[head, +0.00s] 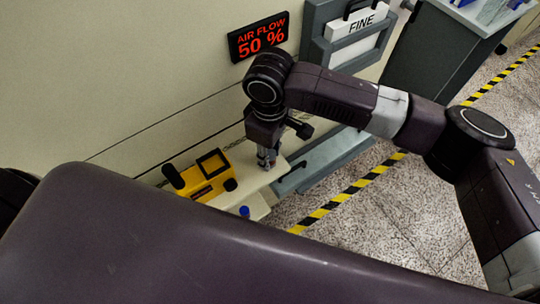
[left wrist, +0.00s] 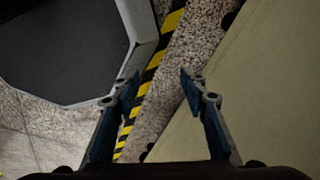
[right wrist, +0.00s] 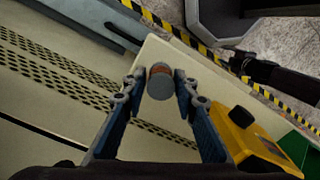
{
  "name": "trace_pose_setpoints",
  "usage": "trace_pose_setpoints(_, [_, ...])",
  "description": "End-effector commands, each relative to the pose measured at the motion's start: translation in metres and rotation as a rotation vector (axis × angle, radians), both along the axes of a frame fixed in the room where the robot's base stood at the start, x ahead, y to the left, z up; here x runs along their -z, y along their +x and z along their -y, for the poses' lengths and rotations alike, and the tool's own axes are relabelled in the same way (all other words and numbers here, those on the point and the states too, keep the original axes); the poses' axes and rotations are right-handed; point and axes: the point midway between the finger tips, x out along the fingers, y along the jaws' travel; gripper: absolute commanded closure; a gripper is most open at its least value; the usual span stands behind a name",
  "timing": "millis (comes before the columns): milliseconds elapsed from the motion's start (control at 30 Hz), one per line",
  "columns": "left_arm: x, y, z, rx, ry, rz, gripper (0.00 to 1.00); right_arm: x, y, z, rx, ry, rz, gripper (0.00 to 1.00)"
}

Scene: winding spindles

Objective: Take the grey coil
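The grey coil (right wrist: 160,86), a small grey cylinder with a reddish-brown band at its end, shows in the right wrist view near the edge of a cream ledge (right wrist: 152,52). My right gripper (right wrist: 161,88) is open, its fingers on either side of the coil with a visible gap on each side. In the head view my right gripper (head: 266,158) points down over the cream ledge (head: 246,176); I cannot make out the coil there. My left gripper (left wrist: 160,82) is open and empty above the floor in the left wrist view.
A yellow device (head: 202,177) stands on the ledge beside my right gripper; it also shows in the right wrist view (right wrist: 240,130). A small blue-topped item (head: 244,211) is nearby. A display (head: 258,37) reads AIR FLOW 50 %.

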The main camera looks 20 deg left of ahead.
Motion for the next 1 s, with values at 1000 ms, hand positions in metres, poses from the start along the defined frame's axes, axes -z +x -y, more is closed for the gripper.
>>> trace_pose_setpoints(1000, [0.015, -0.007, 0.001, -0.001, -0.001, -0.010, 0.60, -0.086, 0.001, -0.001, -0.002, 0.004, 0.005, 1.00])
